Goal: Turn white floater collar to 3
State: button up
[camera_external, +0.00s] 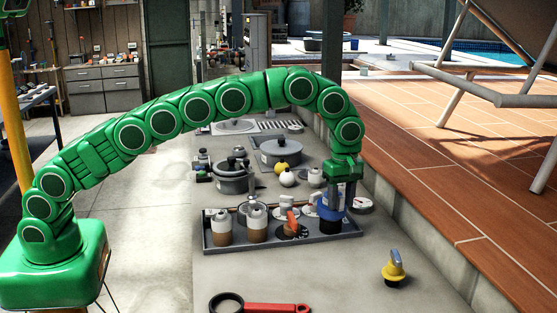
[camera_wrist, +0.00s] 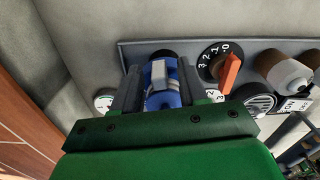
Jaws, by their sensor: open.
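My gripper (camera_external: 333,200) is open, its two fingers on either side of a blue cylindrical body over the right end of the grey tray (camera_external: 217,249). In the wrist view my gripper (camera_wrist: 161,82) has this blue body (camera_wrist: 156,100) with a pale grey top bar between its fingers; I cannot tell whether they touch it. A white numbered ring (camera_wrist: 214,95) shows partly beside the right finger, with a 2 and perhaps a 3. White round pieces (camera_external: 287,203) stand in the tray left of my gripper. I cannot tell which is the white floater collar.
An orange pointer knob (camera_wrist: 230,73) sits on a black dial marked 0 to 3. A gauge (camera_external: 362,203) is at right. Grey pots (camera_external: 281,151) stand behind.

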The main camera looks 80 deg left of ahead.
jog(key=shift+c, duration=0.3)
grip_shut()
jog(key=shift+s, duration=0.1)
